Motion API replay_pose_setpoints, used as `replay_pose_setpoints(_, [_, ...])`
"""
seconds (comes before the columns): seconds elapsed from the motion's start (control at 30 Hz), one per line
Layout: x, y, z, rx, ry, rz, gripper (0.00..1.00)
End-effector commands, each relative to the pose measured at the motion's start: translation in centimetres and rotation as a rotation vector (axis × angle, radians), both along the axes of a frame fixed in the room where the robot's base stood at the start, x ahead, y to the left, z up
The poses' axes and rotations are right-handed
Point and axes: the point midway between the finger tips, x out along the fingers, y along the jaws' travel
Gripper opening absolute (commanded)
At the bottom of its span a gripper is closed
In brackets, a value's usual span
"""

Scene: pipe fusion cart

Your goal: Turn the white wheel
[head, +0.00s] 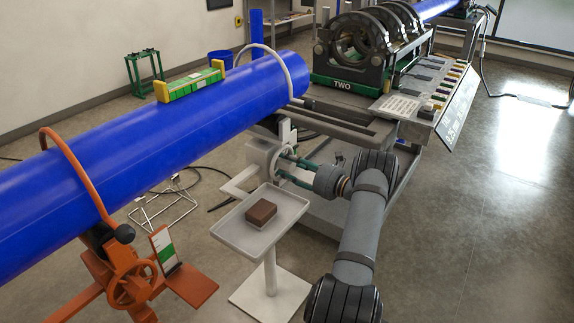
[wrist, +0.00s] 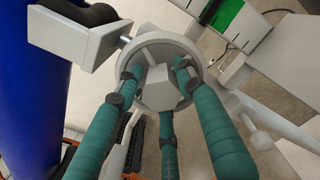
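The white wheel (head: 266,156) is on the white pipe stand below the far end of the blue pipe. In the head view it is partly hidden by my gripper (head: 289,163). In the wrist view the wheel (wrist: 160,90) is close and face-on, with a round rim and an angular hub. My gripper's three green fingers are spread apart around the hub, their tips at the wheel inside or at its rim. I cannot tell whether they touch it.
A small white table (head: 240,236) with a brown block (head: 261,211) stands just left of my arm. The blue pipe (head: 160,140) runs above. An orange stand (head: 128,270) is at lower left. The grey fusion cart (head: 345,125) stands behind my gripper.

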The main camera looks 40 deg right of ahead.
Motion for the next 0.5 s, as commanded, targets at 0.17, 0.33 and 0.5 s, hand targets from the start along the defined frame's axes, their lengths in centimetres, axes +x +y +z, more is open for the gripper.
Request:
replay_pose_setpoints(0.17, [-0.02, -0.01, 0.02, 0.000, 0.000, 0.000, 0.26])
replay_pose_setpoints(0.33, [-0.02, -0.06, 0.06, -0.001, -0.001, -0.001, 0.16])
replay_pose_setpoints(0.5, [-0.02, -0.09, 0.10, 0.000, -0.002, -0.002, 0.06])
